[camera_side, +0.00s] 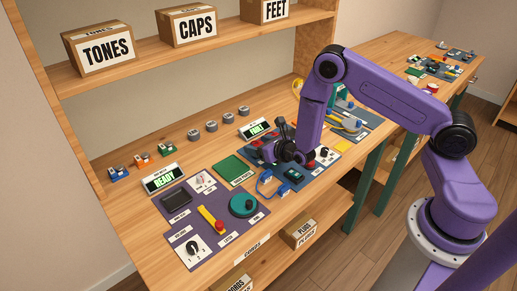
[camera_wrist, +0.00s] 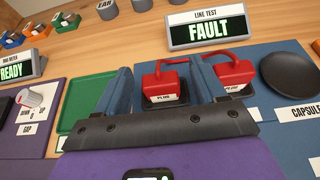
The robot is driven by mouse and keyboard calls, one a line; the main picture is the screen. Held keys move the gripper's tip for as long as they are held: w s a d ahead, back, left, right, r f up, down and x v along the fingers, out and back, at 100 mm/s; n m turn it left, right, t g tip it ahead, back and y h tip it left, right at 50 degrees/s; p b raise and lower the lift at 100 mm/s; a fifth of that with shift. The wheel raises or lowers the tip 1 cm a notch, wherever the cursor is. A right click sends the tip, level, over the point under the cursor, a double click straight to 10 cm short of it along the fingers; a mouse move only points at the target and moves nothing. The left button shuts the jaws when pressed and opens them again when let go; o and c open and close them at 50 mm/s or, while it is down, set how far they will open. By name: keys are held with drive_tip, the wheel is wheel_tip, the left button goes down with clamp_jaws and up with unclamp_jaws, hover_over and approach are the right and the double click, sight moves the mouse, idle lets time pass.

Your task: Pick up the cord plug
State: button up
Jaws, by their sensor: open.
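A red plug (camera_wrist: 162,84) with a label that looks like "PLUG" stands on a dark base in the wrist view. A red cord (camera_wrist: 205,56) arches from it to a second red plug (camera_wrist: 234,74) on the right, whose label is too small to read surely. My gripper (camera_wrist: 160,66) is open, with one blue finger left of the left plug and the other between the two plugs. Nothing is held. In the side view, my gripper (camera_side: 267,156) is low over the blue-grey mat, and the arm hides most of the plugs; a bit of red (camera_side: 257,143) shows beside it.
The "FAULT" display (camera_side: 257,129) stands behind the plugs and a black round dish (camera_wrist: 292,72) lies to their right. A green tray (camera_side: 236,169) is on the left. A purple mat (camera_side: 183,246) carries a knob, a lever and a turquoise dial. A blue cord (camera_side: 267,188) lies in front.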

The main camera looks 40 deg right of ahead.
drive_tip(key=shift+x, duration=1.1)
drive_tip(key=c, duration=1.1)
drive_tip(key=shift+o, duration=0.2)
drive_tip(key=shift+r, duration=0.15)
